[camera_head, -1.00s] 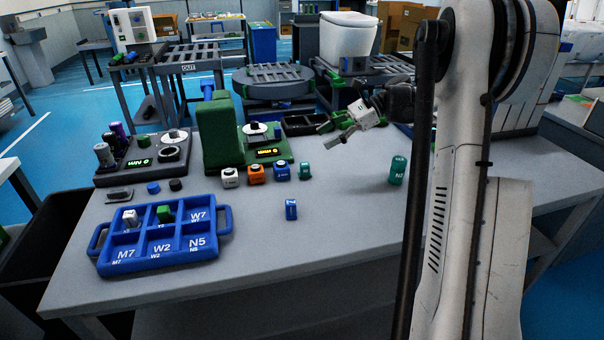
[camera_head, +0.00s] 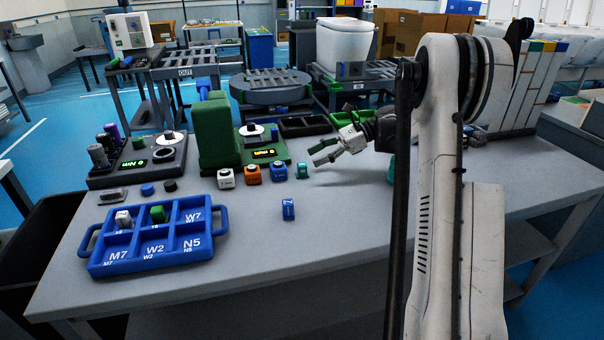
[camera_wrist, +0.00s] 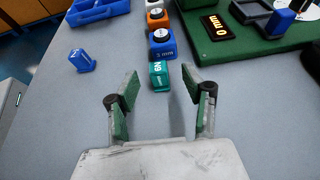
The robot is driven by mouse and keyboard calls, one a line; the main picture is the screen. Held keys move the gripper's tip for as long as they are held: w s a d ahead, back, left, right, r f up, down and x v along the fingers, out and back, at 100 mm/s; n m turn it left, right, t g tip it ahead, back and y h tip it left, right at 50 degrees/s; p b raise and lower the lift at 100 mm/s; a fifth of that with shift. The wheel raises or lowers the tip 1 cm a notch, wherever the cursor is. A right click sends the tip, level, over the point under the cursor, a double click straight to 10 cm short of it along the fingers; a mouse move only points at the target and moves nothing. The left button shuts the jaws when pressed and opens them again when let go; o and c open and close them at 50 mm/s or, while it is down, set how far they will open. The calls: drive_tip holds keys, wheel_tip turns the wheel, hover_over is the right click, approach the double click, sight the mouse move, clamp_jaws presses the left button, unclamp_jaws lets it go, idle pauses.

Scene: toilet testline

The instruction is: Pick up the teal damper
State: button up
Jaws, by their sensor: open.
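A small teal block (camera_head: 302,171) with white lettering stands at the right end of a row of small blocks on the grey table. It also shows in the wrist view (camera_wrist: 158,76), just beyond my fingertips and closer to the left finger. My gripper (camera_head: 319,154) is open and empty, with its fingers pointing left, to the upper right of the teal block in the head view. In the wrist view my gripper (camera_wrist: 160,85) has its fingers spread apart. A larger teal cylinder (camera_head: 391,171) stands further right, partly hidden behind my arm.
Blue (camera_head: 279,172), orange (camera_head: 253,175) and white (camera_head: 226,179) blocks stand close beside the teal one. A green test stand (camera_head: 215,138) rises behind them. A small blue piece (camera_head: 288,210) stands alone in front. A blue tray (camera_head: 219,221) lies at left. The right front table is clear.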

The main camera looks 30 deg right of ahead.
sight(303, 164)
drive_tip(key=x, duration=0.2)
drive_tip(key=b+x, duration=0.1)
drive_tip(key=x, duration=0.2)
drive_tip(key=shift+s+a+f+b, duration=0.2)
drive_tip(key=shift+a+f+b, duration=0.05)
drive_tip(key=shift+f+b, duration=0.2)
clamp_jaws()
drive_tip(key=shift+r, duration=0.1)
